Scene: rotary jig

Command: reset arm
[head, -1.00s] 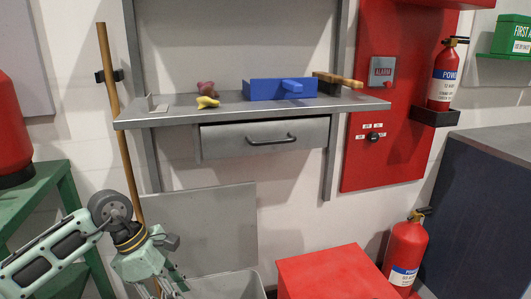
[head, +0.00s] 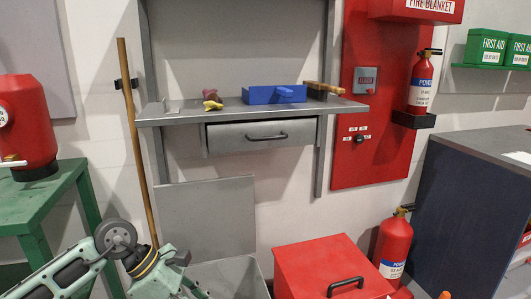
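My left arm comes in from the lower left of the head view. Its gripper (head: 172,280) is at the bottom edge, in front of the grey bin, and its fingertips are partly cut off, so I cannot tell whether it is open or shut. I see nothing held in the part that shows. My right gripper is not in view.
A grey shelf (head: 185,116) with a drawer (head: 262,135) holds a blue box (head: 258,95) and small items. A green table (head: 28,205), grey bin (head: 235,272), red chest (head: 312,254), fire extinguisher (head: 394,250) and dark cabinet (head: 465,205) stand around. A wooden pole (head: 136,150) leans at the wall.

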